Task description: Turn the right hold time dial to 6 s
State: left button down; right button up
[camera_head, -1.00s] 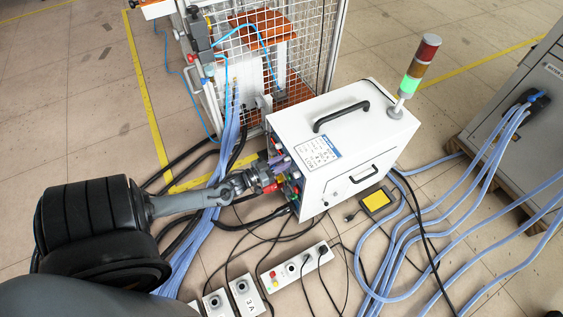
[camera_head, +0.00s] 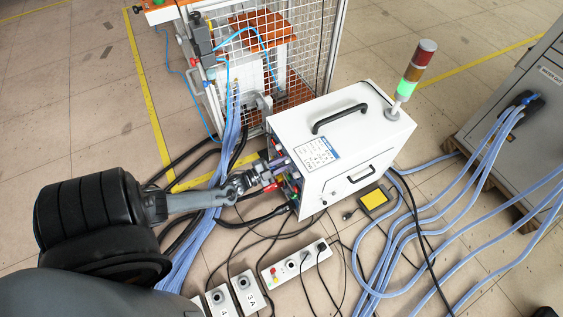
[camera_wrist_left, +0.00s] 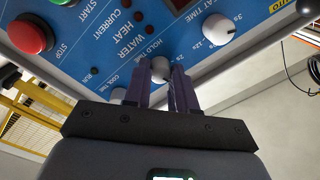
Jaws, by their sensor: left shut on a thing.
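The hold time dial (camera_wrist_left: 160,69) is a pale round knob on the blue control panel (camera_wrist_left: 105,60), beside the partly covered "HOLD TIME" label in the left wrist view. My left gripper (camera_wrist_left: 160,74) has its purple fingers on either side of this knob and is shut on it. In the head view my left gripper (camera_head: 277,166) is at the left face of the white heater box (camera_head: 340,140); the dial is too small to make out there. The knob's pointer and exact setting cannot be read. My right gripper is not in view.
A red stop button (camera_wrist_left: 32,37) is at the panel's left. Cables and a socket strip (camera_head: 296,267) lie on the floor. A wire cage (camera_head: 270,55) stands behind.

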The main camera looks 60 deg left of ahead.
pick_arm(q)
jog(key=shift+m+p, duration=0.45)
jog(key=shift+m, duration=3.25)
jog(key=shift+h, duration=0.4)
jog(key=c, duration=0.9)
grip_release()
